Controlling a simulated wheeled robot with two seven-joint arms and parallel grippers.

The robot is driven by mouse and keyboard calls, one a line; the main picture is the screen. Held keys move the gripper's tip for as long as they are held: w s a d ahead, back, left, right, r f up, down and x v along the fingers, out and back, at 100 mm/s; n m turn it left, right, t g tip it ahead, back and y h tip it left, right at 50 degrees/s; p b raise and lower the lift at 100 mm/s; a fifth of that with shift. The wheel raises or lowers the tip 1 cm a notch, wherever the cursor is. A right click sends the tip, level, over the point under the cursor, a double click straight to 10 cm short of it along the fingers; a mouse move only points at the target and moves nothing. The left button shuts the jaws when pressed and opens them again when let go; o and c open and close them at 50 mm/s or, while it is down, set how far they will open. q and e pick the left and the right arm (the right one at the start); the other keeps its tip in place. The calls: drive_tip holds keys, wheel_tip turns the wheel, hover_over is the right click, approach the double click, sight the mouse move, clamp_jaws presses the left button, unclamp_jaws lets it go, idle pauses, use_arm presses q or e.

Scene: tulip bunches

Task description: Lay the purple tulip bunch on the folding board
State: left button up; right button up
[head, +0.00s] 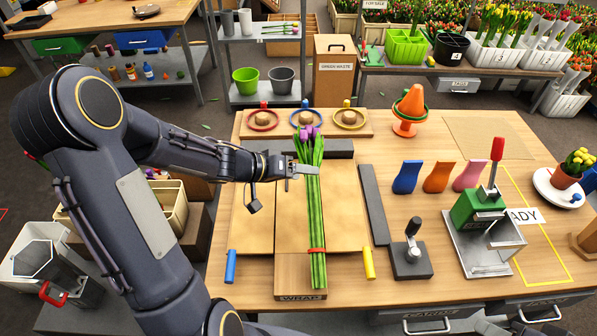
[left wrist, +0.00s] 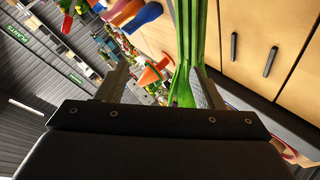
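The purple tulip bunch (head: 316,215) has long green stems, purple heads and a red band. It lies lengthwise over the middle of the tan folding board (head: 258,215), heads at the back and stem ends over the front strip marked WRAP. I cannot tell whether its head end touches the board. My left gripper (head: 304,170) is at the upper stems, below the heads. In the left wrist view its fingers (left wrist: 160,88) stand wide apart, with the green stems (left wrist: 190,45) close by the right finger. My right gripper is not in view.
The board has a blue handle (head: 230,266) and a yellow handle (head: 368,263). Behind are ring spools (head: 306,118) and an orange cone (head: 410,105). To the right stand a black lever tool (head: 411,258), coloured sleeves (head: 439,177) and a green press (head: 478,210).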

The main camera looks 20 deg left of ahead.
use_arm(q)
drive_tip(key=p+v, duration=0.1)
drive_tip(key=v, duration=0.7)
drive_tip(key=shift+p, duration=0.3)
idle(0.3)
drive_tip(key=s+a+r+n+t+y, duration=0.25)
drive_tip(key=a+r+y, duration=0.35)
drive_tip(key=r+y, duration=0.4)
drive_tip(key=s+d+f+m+g+h, duration=0.2)
drive_tip(key=s+d+f+g+h, duration=0.2)
drive_tip(key=s+d, duration=0.9)
drive_tip(key=s+g+h, duration=0.1)
drive_tip(key=s, duration=0.2)
drive_tip(key=shift+s+m+g+h, duration=0.3)
drive_tip(key=shift+s+m+g, duration=0.05)
drive_tip(key=shift+s, duration=0.05)
